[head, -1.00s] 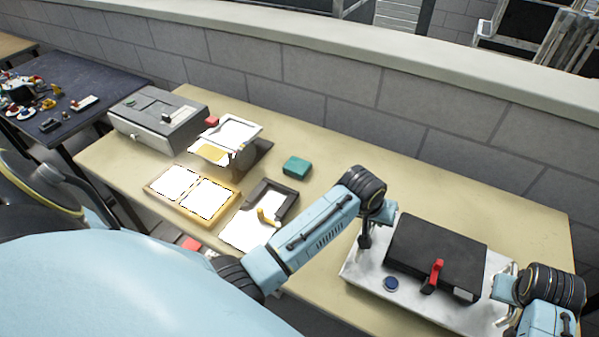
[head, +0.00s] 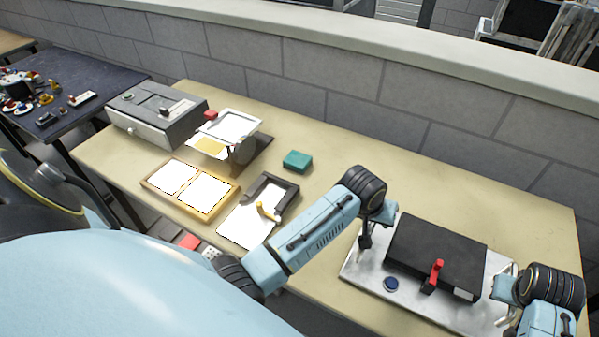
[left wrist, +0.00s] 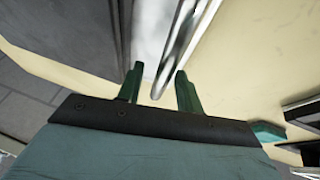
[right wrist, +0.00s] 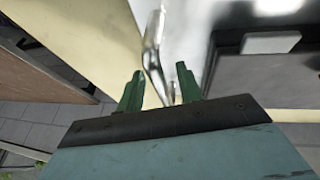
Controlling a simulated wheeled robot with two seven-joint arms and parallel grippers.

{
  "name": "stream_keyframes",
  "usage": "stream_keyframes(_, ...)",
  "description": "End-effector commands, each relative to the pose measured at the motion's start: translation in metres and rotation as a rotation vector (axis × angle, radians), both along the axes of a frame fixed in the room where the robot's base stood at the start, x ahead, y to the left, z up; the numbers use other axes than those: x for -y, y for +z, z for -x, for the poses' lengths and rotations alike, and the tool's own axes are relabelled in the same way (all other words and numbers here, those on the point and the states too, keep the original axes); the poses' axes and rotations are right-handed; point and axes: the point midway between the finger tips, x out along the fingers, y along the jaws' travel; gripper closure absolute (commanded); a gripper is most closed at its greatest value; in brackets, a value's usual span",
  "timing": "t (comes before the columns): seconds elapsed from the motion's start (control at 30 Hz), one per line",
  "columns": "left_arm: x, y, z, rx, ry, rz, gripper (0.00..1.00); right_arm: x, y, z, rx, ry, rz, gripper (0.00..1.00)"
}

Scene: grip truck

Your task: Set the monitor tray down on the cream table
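The monitor tray (head: 365,277) is a pale metal plate with a bar handle at each end. It carries a black box (head: 437,250) with a red lever and a blue button (head: 390,284). The tray is over the right part of the cream table (head: 330,195), looking level; I cannot tell whether it touches. My left gripper (left wrist: 160,78) has a finger on each side of one handle (left wrist: 180,45). My right gripper (right wrist: 158,82) has the other handle (right wrist: 153,45) between its fingers. In the head view my forearms hide part of both handles.
A teal box (head: 297,161), a dark-framed tray (head: 285,194), a wooden frame (head: 190,207) and a grey drawer unit (head: 150,120) occupy the table's left half. A grey block wall (head: 350,100) runs behind. Bare table lies behind the monitor tray.

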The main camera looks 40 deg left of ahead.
Motion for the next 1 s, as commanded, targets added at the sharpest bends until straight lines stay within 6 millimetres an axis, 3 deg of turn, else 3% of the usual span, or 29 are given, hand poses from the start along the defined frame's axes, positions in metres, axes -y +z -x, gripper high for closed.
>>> stream_keyframes(0.27,-0.002,0.012,0.005,0.002,0.000,0.000,0.64,0.000,0.000,0.000,0.000,0.000,0.001,0.64)
stream_keyframes(0.7,-0.011,0.084,0.037,0.004,0.000,0.000,0.64,0.000,0.000,0.000,0.000,0.000,0.001,0.64)
stream_keyframes(1.0,-0.014,0.108,0.048,0.000,0.000,0.000,0.64,0.000,0.001,0.001,0.000,0.000,0.001,0.64)
